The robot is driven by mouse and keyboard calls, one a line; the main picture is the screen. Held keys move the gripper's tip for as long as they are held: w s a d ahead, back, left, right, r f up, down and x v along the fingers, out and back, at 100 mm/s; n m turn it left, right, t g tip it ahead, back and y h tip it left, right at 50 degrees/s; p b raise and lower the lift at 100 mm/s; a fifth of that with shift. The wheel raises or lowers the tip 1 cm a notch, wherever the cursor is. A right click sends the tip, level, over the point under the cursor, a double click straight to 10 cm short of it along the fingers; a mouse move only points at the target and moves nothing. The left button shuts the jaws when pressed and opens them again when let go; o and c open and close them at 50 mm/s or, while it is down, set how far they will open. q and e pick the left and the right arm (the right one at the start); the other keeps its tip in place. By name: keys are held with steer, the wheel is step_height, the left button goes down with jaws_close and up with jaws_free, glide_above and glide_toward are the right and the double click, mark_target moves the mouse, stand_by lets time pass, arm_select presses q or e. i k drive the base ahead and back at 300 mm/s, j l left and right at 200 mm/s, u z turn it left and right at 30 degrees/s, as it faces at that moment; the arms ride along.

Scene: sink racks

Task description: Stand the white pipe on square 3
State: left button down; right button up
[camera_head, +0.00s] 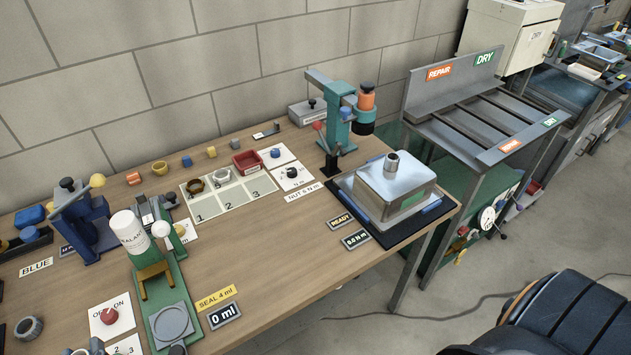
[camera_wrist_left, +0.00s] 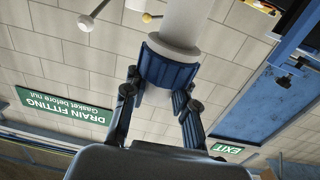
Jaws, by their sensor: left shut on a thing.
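The white pipe (camera_wrist_left: 184,22) is in my left gripper (camera_wrist_left: 168,68), with a wider white collar just above the blue finger pads. The pads are closed around it; its far end runs out of the top of the left wrist view. Neither gripper shows in the head view. There, the pale mat (camera_head: 229,204) has squares numbered 1, 2 and 3. Square 3 (camera_head: 257,184) looks bare.
A red tray (camera_head: 247,163) sits just behind square 3. A sealant bottle (camera_head: 128,232) on a green stand is front left of the mat. A green press (camera_head: 339,120) and a metal sink block (camera_head: 395,185) stand to the right. Bench space in front of the mat is clear.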

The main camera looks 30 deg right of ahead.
mark_target(260, 185)
steer(key=i+l+z, duration=0.3)
steer(key=l+z, duration=0.2)
steer(key=i+l+z, duration=0.35)
steer(key=z, duration=0.15)
steer(key=i+l, duration=0.15)
steer(key=i, duration=0.05)
